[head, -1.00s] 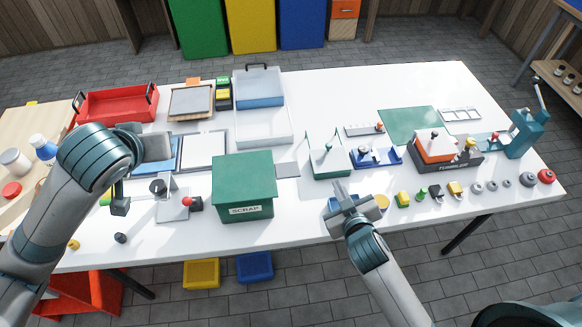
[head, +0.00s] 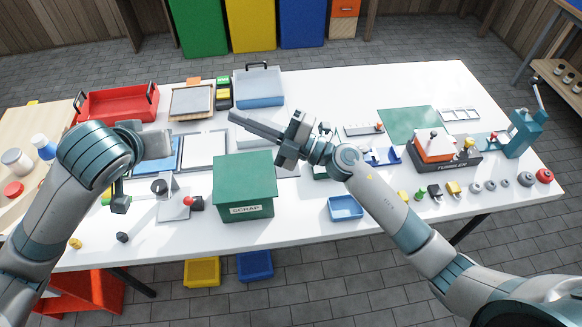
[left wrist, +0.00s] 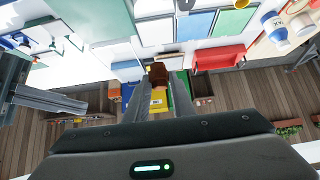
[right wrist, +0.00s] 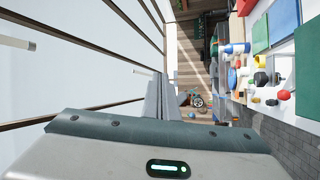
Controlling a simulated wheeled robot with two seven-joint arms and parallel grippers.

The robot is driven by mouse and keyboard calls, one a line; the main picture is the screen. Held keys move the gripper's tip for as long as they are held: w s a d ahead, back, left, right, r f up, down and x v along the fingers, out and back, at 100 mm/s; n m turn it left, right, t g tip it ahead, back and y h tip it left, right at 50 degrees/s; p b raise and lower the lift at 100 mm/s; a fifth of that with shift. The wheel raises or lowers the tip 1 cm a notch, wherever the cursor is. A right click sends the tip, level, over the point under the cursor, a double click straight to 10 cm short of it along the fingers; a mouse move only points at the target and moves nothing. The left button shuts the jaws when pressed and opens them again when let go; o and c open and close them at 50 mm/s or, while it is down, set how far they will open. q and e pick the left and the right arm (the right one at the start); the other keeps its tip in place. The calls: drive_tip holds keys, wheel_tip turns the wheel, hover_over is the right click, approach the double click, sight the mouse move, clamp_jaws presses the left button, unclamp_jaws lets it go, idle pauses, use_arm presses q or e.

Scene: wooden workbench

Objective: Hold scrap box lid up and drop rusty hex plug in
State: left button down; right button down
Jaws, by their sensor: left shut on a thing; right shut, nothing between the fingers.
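The green scrap box (head: 246,207), marked SCRAP, stands on the white bench. Its green lid (head: 244,174) lies closed. The rusty hex plug (left wrist: 158,74) shows reddish brown between the left fingers in the left wrist view. My left gripper (left wrist: 165,88) is shut on it. In the head view the left fingers and plug cannot be made out; the left wrist is left of the box. My right gripper (head: 232,116) has its fingers together and empty, pointing left. In the head view it appears above and behind the box, apart from the lid. Its closed fingers also show in the right wrist view (right wrist: 163,90).
A blue tray (head: 346,208) sits right of the box. A blue case (head: 259,88) and red crate (head: 117,103) stand behind. My right forearm covers part of the middle bench.

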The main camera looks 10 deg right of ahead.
use_arm(q)
drive_tip(key=shift+r, duration=0.3)
use_arm(e)
wheel_tip(320, 180, down, 7)
drive_tip(key=s+a+n+g+h, duration=0.1)
drive_tip(key=n+g+h, duration=0.3)
drive_tip(key=n+g, duration=0.4)
use_arm(q)
drive_tip(key=shift+p, duration=0.3)
drive_tip(key=shift+r, duration=0.15)
use_arm(e)
drive_tip(key=w+d+f+h, duration=0.1)
drive_tip(key=d+f+h, duration=0.1)
drive_tip(key=d+h, duration=0.2)
drive_tip(key=w+d+f+g+h, duration=0.1)
drive_tip(key=w+d+f+h, duration=0.1)
drive_tip(key=d, duration=0.6)
drive_tip(key=f+h, duration=0.1)
drive_tip(key=h, duration=0.1)
drive_tip(key=shift+w+d+f+n+h, duration=0.25)
drive_tip(key=shift+w+f+n+h, duration=0.05)
drive_tip(key=shift+n+h, duration=0.1)
drive_tip(key=shift+f, duration=0.1)
